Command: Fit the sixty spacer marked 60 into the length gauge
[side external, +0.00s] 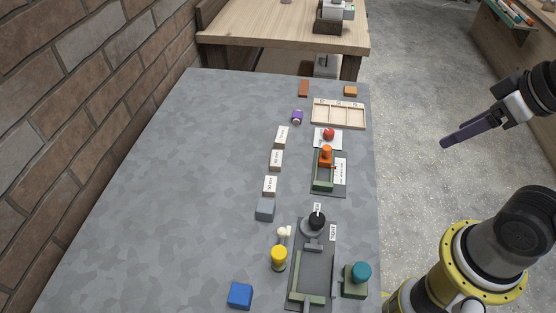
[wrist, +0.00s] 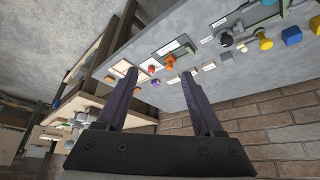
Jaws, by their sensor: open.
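Three pale labelled blocks stand in a column left of the fixtures in the side view: an upper one (side external: 281,136), a middle one (side external: 276,160) and a lower one (side external: 270,185). Their print is too small to tell which is marked 60. A small fixture (side external: 318,185) has green stops and an orange knob. A larger grey fixture (side external: 317,262) has a black knob and a green rail. I cannot tell for sure which is the length gauge. My gripper (side external: 446,142) is raised off the table's right side, away from the blocks. In the wrist view my gripper (wrist: 160,75) is open and empty.
A wooden compartment tray (side external: 338,125), red ball (side external: 328,134) and purple piece (side external: 297,117) are farther back. A grey block (side external: 265,209), yellow knob (side external: 279,256), blue block (side external: 240,295) and teal-topped piece (side external: 360,276) are nearer. The table's left half is clear, beside a brick wall.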

